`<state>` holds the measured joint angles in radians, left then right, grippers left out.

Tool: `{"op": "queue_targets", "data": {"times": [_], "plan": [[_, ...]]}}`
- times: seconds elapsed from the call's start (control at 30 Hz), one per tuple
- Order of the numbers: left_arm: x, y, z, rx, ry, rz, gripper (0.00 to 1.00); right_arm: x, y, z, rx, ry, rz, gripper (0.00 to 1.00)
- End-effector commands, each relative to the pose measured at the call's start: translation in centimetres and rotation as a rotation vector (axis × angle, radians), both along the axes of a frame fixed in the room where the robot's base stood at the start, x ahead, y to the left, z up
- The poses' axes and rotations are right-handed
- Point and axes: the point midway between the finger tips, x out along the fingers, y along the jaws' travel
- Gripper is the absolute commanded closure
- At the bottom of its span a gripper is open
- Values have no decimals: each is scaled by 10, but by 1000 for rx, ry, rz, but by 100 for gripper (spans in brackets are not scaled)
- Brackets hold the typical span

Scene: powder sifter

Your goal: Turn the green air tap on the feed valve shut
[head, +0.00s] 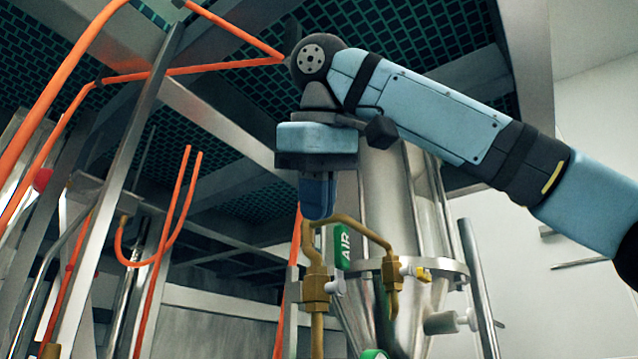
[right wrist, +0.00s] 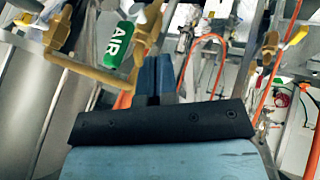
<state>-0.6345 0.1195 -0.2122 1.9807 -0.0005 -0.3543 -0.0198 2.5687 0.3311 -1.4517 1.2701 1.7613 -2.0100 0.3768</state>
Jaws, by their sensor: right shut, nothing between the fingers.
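The green tap handle with white "AIR" lettering (head: 343,246) hangs nearly upright beside the brass pipes in the head view. In the right wrist view the green handle (right wrist: 117,45) is tilted, just left of my fingers. My right gripper (head: 318,212) points down above the brass pipework, its blue fingertips just above and left of the handle. In the right wrist view my right gripper (right wrist: 152,65) has its fingers together with nothing between them. I cannot tell whether they touch the handle or pipe. The tap's body is partly hidden. My left gripper is not in view.
Brass valves (head: 317,287) with a small white handle and a yellow-tipped one (head: 419,273) sit close by. The steel cone vessel (head: 385,200) stands behind. Orange hoses (head: 165,240) and metal posts (head: 115,200) fill the left side.

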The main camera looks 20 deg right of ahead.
Motion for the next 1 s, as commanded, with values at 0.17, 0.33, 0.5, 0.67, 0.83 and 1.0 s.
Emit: {"op": "queue_targets", "data": {"times": [0.17,0.33,0.5,0.67,0.83,1.0], "plan": [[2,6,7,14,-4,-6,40,20,-15,-12,3,1,-2,100],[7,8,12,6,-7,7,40,31,-29,-13,1,0,0,100],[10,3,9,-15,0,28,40,35,-34,-14,1,-1,0,100],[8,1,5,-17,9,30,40,35,-34,-14,0,-1,0,100],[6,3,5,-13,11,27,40,35,-34,-14,2,0,0,100],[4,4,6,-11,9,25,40,35,-30,-14,13,9,0,100]]}}
